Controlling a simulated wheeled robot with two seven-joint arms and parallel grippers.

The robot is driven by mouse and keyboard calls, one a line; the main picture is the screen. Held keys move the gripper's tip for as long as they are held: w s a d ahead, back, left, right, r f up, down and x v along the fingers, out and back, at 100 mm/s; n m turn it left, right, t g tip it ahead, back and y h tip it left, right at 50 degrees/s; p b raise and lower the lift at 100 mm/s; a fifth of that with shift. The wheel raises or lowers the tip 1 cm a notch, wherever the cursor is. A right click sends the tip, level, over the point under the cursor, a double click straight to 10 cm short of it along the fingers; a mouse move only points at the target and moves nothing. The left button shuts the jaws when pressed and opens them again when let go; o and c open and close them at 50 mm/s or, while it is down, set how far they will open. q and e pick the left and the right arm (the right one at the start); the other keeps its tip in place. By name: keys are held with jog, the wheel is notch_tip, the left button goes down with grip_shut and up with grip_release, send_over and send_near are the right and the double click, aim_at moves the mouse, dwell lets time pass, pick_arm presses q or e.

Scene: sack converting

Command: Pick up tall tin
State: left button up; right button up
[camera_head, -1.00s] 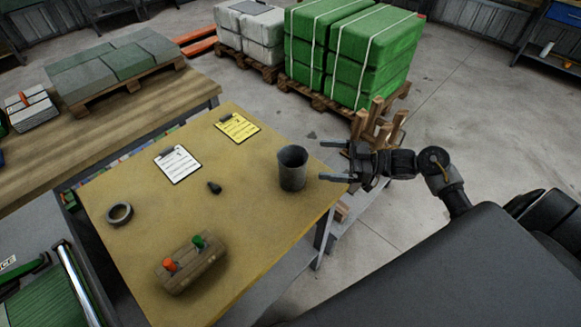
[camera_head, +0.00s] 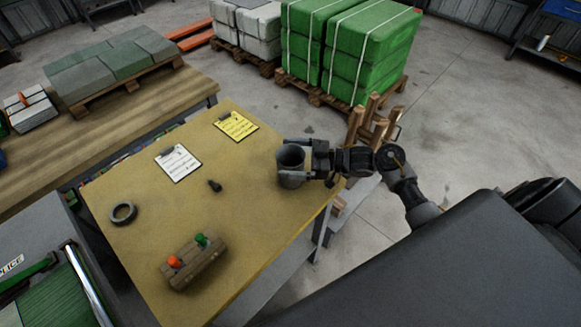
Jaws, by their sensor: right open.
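The tall tin (camera_head: 290,158) is a dark grey open-topped cylinder standing upright near the right edge of the yellow-brown table (camera_head: 237,190). My right gripper (camera_head: 289,161) reaches in from the right with its jaws open. One finger lies on the far side of the tin and one on the near side, so the tin stands between them. I cannot tell whether either finger touches it. My left gripper is not in view.
On the table are a wooden block with orange and green knobs (camera_head: 195,262), a tape roll (camera_head: 123,213), a small black object (camera_head: 214,186), a white clipboard (camera_head: 178,163) and a yellow clipboard (camera_head: 236,126). Green bales (camera_head: 350,50) stand on a pallet behind.

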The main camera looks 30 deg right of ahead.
jog(key=c, duration=1.3)
jog(key=shift+d, duration=0.1)
jog(key=shift+r, duration=0.8)
jog(key=s+d+r, duration=0.2)
jog(key=s+r, duration=0.1)
jog(key=s+d+r+b, duration=0.1)
jog(key=s+d+r, duration=0.2)
jog(key=s+r, duration=0.1)
jog(key=s+d+r+b, duration=0.1)
jog(key=s+d+r, duration=0.2)
jog(key=s+r, duration=0.1)
jog(key=shift+s+d+r, duration=0.1)
jog(key=shift+d+r, duration=0.1)
